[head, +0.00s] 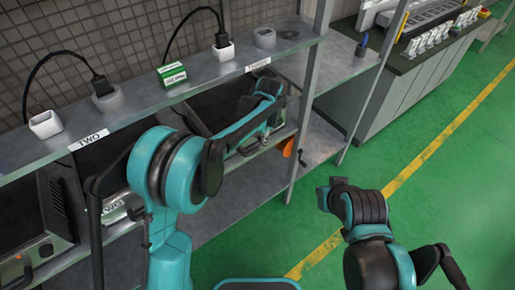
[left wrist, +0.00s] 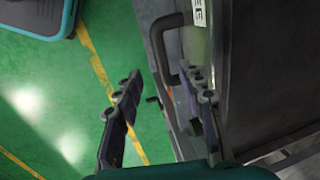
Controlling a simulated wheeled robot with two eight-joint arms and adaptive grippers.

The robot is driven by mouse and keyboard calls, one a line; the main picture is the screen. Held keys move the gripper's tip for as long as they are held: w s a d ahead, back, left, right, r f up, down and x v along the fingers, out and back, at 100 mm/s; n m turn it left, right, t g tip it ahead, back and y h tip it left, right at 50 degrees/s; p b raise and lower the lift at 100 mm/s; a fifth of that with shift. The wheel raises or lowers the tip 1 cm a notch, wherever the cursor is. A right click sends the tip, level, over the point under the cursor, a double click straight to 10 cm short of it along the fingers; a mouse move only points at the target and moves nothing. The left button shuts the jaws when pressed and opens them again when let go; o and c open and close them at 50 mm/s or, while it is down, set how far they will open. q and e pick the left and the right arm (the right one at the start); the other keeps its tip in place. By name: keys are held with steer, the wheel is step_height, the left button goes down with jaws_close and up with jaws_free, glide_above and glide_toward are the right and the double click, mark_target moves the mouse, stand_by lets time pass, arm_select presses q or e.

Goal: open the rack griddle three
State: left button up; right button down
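Griddle three stands on the rack under the shelf label THREE (head: 258,65). Its front, with a label ending in EE (left wrist: 199,12), shows in the left wrist view. A dark bar handle (left wrist: 160,48) sticks out from that front. My left gripper (left wrist: 162,78) is open, its two fingers apart and empty, with the handle close by the fingertips, nearer the right finger. In the head view my left arm hides much of griddle three and the fingers are hard to make out. My right gripper (head: 325,194) hangs over the floor, away from the rack; its opening is unclear.
The upper shelf (head: 205,85) holds plugs in sockets and a green and white box (head: 171,75). Another unit stands at the left under the label TWO (head: 90,139). A rack post (head: 306,110) stands right of griddle three. The green floor (head: 440,170) is clear.

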mark_target(255, 149)
arm_select(q)
steer(key=f, duration=0.2)
steer(key=f+b, duration=0.1)
steer(key=f, duration=0.2)
steer(key=w+a+f+b, duration=0.1)
steer(key=f, duration=0.1)
steer(key=shift+w+f, duration=0.1)
steer(key=shift+f, duration=0.05)
steer(key=shift+c, duration=0.2)
jaws_close()
